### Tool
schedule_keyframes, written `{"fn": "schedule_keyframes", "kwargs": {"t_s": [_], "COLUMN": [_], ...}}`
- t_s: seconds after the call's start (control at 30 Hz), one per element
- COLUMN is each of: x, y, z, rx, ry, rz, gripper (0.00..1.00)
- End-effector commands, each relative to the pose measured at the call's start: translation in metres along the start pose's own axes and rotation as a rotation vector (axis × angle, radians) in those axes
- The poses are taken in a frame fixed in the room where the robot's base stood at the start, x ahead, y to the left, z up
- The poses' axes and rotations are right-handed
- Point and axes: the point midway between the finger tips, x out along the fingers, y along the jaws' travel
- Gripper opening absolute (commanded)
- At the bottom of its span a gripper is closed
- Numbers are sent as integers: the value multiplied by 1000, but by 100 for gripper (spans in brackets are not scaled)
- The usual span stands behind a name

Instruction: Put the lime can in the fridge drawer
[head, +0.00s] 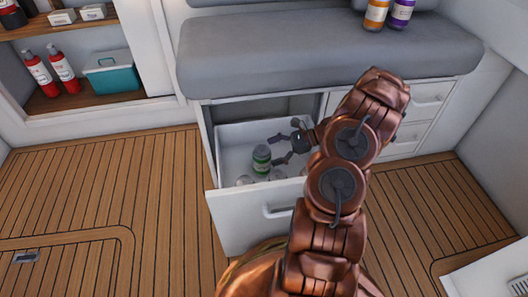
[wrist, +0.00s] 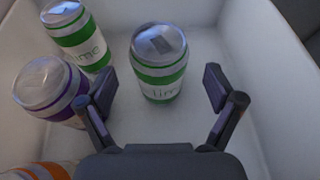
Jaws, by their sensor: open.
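The lime can (wrist: 160,72), white with green bands and a clear-looking lid, stands upright inside the open fridge drawer (head: 251,222). It also shows in the head view (head: 261,160), near the drawer's left side. My gripper (head: 277,150) is open inside the drawer, with its fingers pointing at this can. In the wrist view the can is just beyond and between my two fingertips (wrist: 211,88), with a visible gap on each side. I cannot tell whether its base fully rests on the drawer floor.
In the drawer, a second lime can (wrist: 78,38), a purple-banded can (wrist: 50,88) and an orange one (wrist: 40,172) stand to the left. The drawer's right side is clear. Orange (head: 376,14) and purple (head: 400,13) containers stand on the grey cushion (head: 320,55).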

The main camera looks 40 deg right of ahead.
Motion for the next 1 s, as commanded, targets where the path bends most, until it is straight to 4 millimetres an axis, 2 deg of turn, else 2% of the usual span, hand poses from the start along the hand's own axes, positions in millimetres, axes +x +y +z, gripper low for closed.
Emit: {"fn": "schedule_keyframes", "kwargs": {"t_s": [0.03, 0.2, 0.4, 0.53, 0.67, 0.77, 1.0], "x": [-12, -44, -68, -76, -72, -61, -17], "y": [0, 0, 0, 0, 1, 4, 29], "z": [4, 2, 2, 1, 10, 28, 102], "rx": [2, 1, 0, -2, -21, -62, -253], "ry": [0, 1, -1, 1, 4, 10, 51], "rz": [-1, -2, 1, 2, 22, 62, 243], "gripper": [92, 92, 92, 92, 92, 92, 92]}}
